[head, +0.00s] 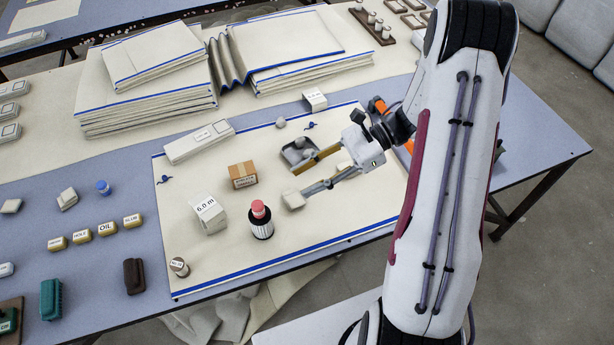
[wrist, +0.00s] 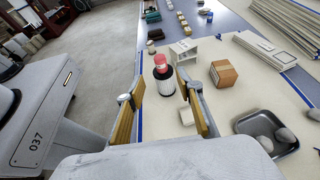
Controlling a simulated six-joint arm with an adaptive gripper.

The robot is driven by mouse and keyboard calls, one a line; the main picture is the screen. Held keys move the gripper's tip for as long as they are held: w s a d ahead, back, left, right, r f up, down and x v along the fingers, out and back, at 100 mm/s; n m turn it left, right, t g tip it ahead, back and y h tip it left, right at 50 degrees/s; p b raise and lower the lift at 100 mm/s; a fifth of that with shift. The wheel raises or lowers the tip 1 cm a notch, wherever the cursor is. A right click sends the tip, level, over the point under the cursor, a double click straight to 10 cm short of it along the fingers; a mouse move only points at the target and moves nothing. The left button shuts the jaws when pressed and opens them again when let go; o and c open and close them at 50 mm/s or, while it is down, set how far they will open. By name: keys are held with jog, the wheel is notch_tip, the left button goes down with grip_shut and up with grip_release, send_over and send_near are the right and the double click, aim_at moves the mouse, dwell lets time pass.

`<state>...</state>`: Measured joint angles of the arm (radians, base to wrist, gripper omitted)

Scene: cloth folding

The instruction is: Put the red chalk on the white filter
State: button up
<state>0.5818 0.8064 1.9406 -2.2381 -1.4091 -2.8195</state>
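The red chalk (head: 259,208) stands upright on top of the white filter (head: 262,230), a white cylinder with black ends, on the cream cloth. In the wrist view the chalk (wrist: 161,62) and the filter (wrist: 166,81) show beyond my fingertips, the chalk touching the filter's top. My gripper (head: 300,181) is open, its two fingers spread wide with nothing between them. It is above the cloth, to the right of the filter and apart from it. My gripper also shows in the wrist view (wrist: 159,82).
A cardboard box (head: 242,174) and a white "6.0 m" box (head: 208,214) stand near the filter. A grey tray (head: 286,148) with stones lies behind my gripper, and a pale block (head: 292,200) lies near a finger. The cloth's front right is clear.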

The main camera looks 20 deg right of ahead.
dwell(0.3)
jog(key=w+d+r+m+t+h, duration=0.2)
jog(key=w+r+m+t+h, duration=0.55)
jog(key=w+m, duration=0.5)
jog(key=w+d+r+m+t+h, duration=0.1)
jog(key=d+r+m+t+h, duration=0.15)
jog(key=r+m, duration=0.5)
jog(key=w+d+r+m+t+h, duration=0.2)
jog(key=d+r+m+h, duration=0.15)
jog(key=r+m, duration=0.4)
jog(key=s+d+r+m+g+h, duration=0.15)
jog(key=s+r+m+h, duration=0.25)
jog(key=s+m, duration=0.9)
jog(key=s+a+f+m+g+y, duration=0.2)
jog(key=s+a+m, duration=0.3)
jog(key=s, duration=0.5)
jog(key=s+a+f+m+g+y, duration=0.2)
jog(key=s+a+f+m+g, duration=0.1)
jog(key=s+a+m, duration=0.3)
jog(key=s+m, duration=0.2)
jog(key=s, duration=0.2)
jog(key=shift+f, duration=0.25)
